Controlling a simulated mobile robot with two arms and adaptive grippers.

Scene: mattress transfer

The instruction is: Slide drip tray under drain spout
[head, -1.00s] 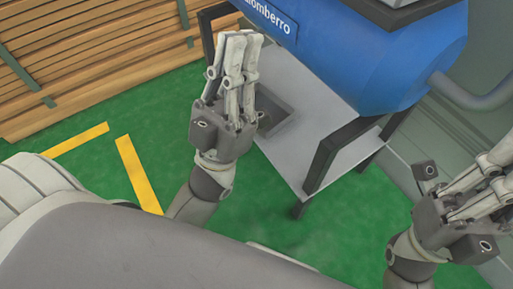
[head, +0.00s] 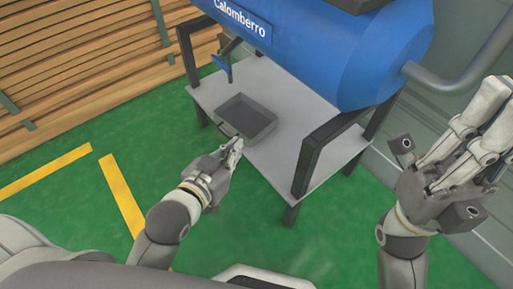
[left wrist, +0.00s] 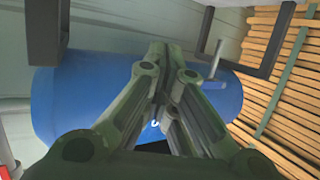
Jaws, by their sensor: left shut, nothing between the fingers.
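The dark grey drip tray (head: 247,113) lies on the grey shelf (head: 210,92) of the stand, close to its front-left edge. The drain spout with a blue lever (head: 224,63) hangs from the left end of the blue tank (head: 340,50), up and left of the tray in the head view. My left gripper (head: 237,146) is shut and empty at the tray's near side; whether it touches is unclear. In the left wrist view its fingertips (left wrist: 163,68) meet in front of the tank (left wrist: 90,95). My right gripper (head: 490,110) is raised at the right, away from the tray.
The stand's dark legs (head: 308,160) flank the shelf. Stacked wooden planks (head: 80,60) stand at the back left. Yellow lines (head: 122,195) mark the green floor, which is clear at the left. A grey pipe (head: 470,75) and wall are at the right.

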